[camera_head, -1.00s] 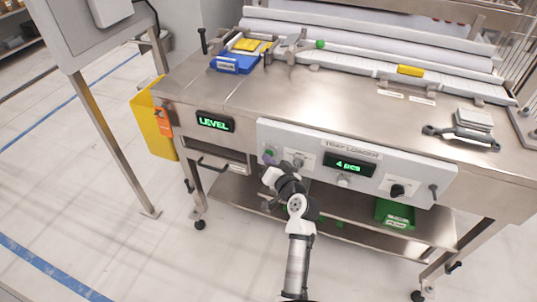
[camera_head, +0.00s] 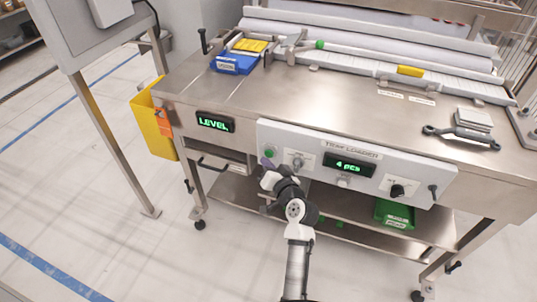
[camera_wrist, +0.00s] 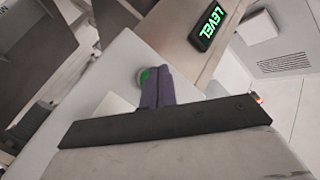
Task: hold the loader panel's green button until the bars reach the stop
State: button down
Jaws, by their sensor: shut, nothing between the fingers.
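The loader panel (camera_head: 440,172) is a pale box on the front of the steel bench. Its green button (camera_head: 269,152) shows at the panel's left end, just above my purple fingertips. My gripper (camera_head: 267,163) is shut and empty in front of the panel. In the wrist view the closed purple fingers (camera_wrist: 158,87) partly cover the green button (camera_wrist: 143,76), whose green edge shows at their left. I cannot tell whether they touch it. Yellow bars (camera_head: 250,45) lie side by side in a blue tray (camera_head: 234,64) on the bench top. The stop cannot be made out.
The panel's display (camera_head: 349,165) reads "4 pcs", and a separate display (camera_head: 215,122) reads "LEVEL". A silver knob (camera_head: 298,164) sits close right of my gripper, a black knob (camera_head: 397,190) farther right. A green bin (camera_head: 394,214) stands on the lower shelf.

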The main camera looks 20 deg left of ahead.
jog(key=shift+s, duration=0.1)
jog(key=s, duration=0.5)
jog(key=shift+a+p, duration=0.1)
jog(key=shift+p, duration=0.2)
dwell(0.5)
